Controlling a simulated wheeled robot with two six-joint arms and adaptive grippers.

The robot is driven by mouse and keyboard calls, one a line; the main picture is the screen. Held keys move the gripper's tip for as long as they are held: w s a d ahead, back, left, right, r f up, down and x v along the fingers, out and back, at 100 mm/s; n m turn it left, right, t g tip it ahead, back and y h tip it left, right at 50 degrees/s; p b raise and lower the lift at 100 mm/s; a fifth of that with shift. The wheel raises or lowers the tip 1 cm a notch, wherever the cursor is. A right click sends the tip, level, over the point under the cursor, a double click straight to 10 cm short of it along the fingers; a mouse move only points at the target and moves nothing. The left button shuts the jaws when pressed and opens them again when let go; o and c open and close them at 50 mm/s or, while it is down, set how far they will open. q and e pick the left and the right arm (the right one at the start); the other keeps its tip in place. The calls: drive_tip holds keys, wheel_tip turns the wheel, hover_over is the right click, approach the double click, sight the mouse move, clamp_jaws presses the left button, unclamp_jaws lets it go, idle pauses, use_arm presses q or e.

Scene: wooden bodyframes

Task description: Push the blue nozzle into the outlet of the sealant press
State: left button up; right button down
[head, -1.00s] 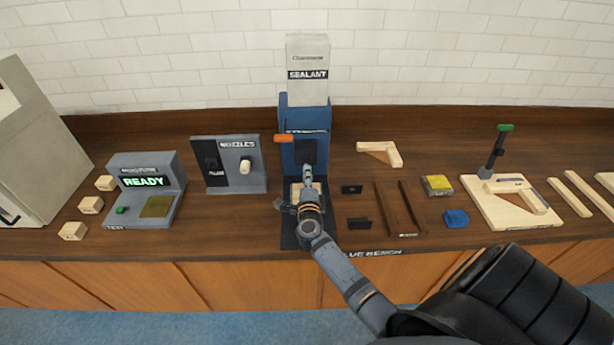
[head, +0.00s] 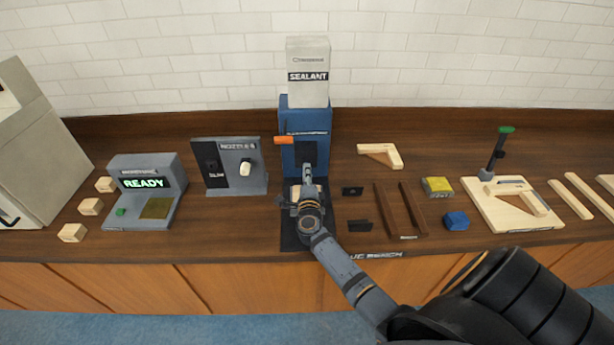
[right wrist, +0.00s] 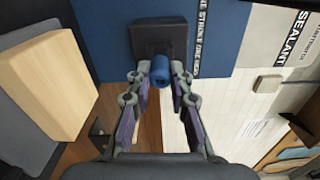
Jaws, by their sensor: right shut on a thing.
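The sealant press (head: 305,117) is a blue upright with a white box marked SEALANT on top and an orange lever at its left. Its dark outlet block (right wrist: 158,38) faces my right wrist camera. My right gripper (right wrist: 160,78) is shut on the blue nozzle (right wrist: 160,70), held between the fingertips in front of the dark block. Whether the nozzle touches the outlet or sits in it, I cannot tell. In the head view the right gripper (head: 308,178) is at the press front, and its hand hides the nozzle. My left gripper is out of view.
A pale wooden piece (right wrist: 48,85) is close to the gripper, on the left in the right wrist view. The nozzle rack (head: 226,182) stands left of the press. Small black parts (head: 352,191) and brown rails (head: 386,212) lie to its right.

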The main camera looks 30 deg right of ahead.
drive_tip(key=shift+w+d, duration=0.2)
drive_tip(key=shift+w, duration=0.1)
drive_tip(key=c, duration=1.1)
unclamp_jaws()
drive_tip(key=shift+s+a, duration=0.15)
drive_tip(key=shift+s, duration=0.05)
drive_tip(key=v, duration=1.1)
drive_tip(key=shift+s, duration=0.25)
